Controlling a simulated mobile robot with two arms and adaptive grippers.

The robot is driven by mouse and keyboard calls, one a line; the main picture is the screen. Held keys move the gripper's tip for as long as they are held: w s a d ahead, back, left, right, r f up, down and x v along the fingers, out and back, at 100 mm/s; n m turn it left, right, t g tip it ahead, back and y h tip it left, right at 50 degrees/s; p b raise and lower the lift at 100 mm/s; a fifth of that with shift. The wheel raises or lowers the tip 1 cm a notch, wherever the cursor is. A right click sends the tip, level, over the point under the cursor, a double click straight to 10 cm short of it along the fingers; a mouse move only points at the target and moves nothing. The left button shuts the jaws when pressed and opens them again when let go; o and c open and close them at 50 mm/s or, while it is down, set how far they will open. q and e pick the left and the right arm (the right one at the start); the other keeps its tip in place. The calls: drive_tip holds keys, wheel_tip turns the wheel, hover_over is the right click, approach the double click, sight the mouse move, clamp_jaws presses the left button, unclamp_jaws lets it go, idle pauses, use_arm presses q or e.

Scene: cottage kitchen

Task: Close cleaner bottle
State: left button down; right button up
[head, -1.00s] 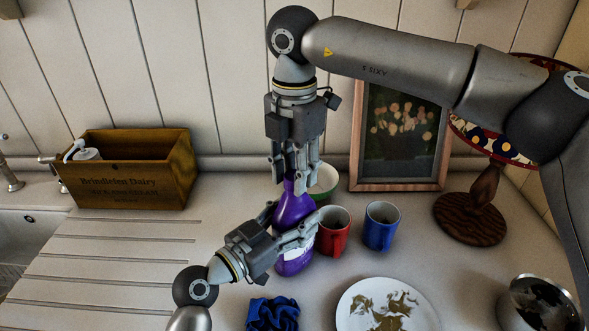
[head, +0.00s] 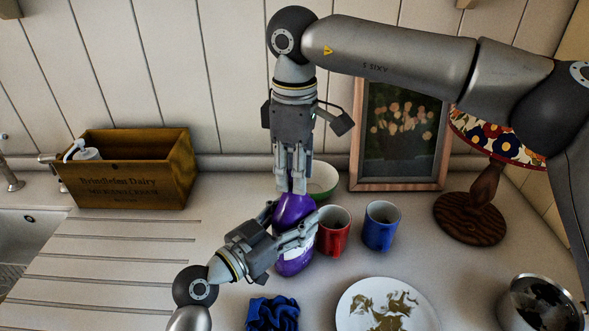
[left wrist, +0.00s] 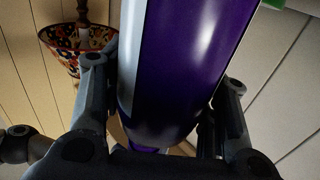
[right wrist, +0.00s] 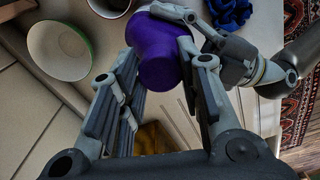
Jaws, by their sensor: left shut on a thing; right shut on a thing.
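The cleaner bottle (head: 294,213) is purple and stands on the counter, seen in the head view. My left gripper (head: 293,239) is shut around its body from the side; in the left wrist view the purple body (left wrist: 180,70) fills the space between the fingers. My right gripper (head: 292,186) points straight down at the bottle's top, its fingers closed in around the neck area. In the right wrist view the bottle's purple shoulder (right wrist: 155,52) is between and beyond the fingers. The cap is hidden by the fingers, so I cannot tell how it sits.
A red mug (head: 332,236) and a blue mug (head: 381,229) stand right of the bottle, with a green bowl (head: 322,184) behind. A white plate (head: 352,318), blue cloth (head: 272,315), metal pot (head: 520,318) and lamp (head: 470,220) are near. A wooden crate (head: 125,178) stands left.

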drive_tip(key=o, duration=0.6)
drive_tip(key=shift+r, duration=0.1)
drive_tip(key=shift+r, duration=2.15)
drive_tip(key=shift+c, duration=0.2)
